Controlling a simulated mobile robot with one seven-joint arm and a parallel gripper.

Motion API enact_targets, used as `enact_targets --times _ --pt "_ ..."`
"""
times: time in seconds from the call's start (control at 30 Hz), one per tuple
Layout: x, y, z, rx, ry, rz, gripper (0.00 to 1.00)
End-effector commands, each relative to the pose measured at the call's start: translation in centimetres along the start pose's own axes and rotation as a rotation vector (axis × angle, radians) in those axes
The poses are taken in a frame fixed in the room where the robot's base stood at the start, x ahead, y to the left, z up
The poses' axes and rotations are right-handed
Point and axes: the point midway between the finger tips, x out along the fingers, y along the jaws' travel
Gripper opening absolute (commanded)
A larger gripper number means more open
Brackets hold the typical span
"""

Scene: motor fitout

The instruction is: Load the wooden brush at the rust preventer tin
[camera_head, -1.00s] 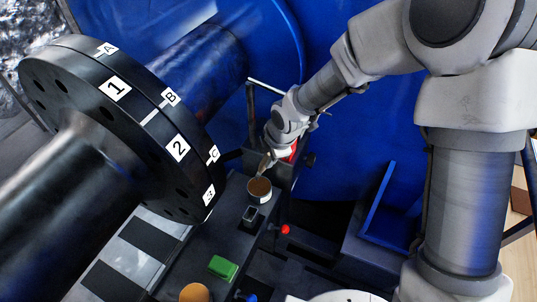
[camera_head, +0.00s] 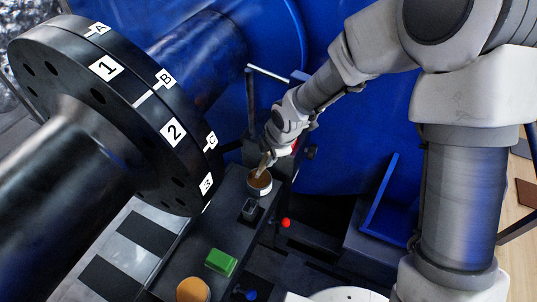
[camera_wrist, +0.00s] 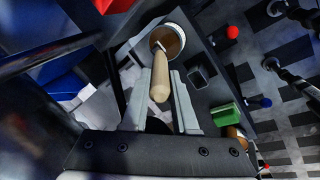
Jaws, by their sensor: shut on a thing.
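The rust preventer tin (camera_head: 260,188) is a small round open tin with brown contents and a pale side. It stands upright on the dark bench and also shows in the wrist view (camera_wrist: 176,28). My gripper (camera_head: 267,153) is just above the tin. In the wrist view, my gripper (camera_wrist: 158,82) is shut on the wooden brush (camera_wrist: 160,78), a pale wooden handle. The far end of the brush reaches into the tin's mouth over the brown contents. Its bristles are hidden, so I cannot tell how deep they are.
A black flange (camera_head: 130,110) with numbered and lettered labels fills the left. A small dark square holder (camera_head: 250,209), a green block (camera_head: 221,262) and an orange round thing (camera_head: 193,290) are on the bench. A red knob (camera_head: 286,223) is right of the holder. Blue housing stands behind.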

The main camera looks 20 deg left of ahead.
Motion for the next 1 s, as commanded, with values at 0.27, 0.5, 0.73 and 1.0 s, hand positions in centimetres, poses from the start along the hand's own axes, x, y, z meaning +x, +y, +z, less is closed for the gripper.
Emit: enact_targets --times 0.27,0.5,0.73,1.0 --pt "0.15 -0.04 0.01 0.000 0.000 0.000 0.00" --pt "0.43 -0.14 0.04 0.000 0.000 0.000 0.00" --pt "0.69 -0.23 0.06 0.000 0.000 0.000 0.00" --pt "0.95 -0.32 0.09 0.000 0.000 0.000 0.00"
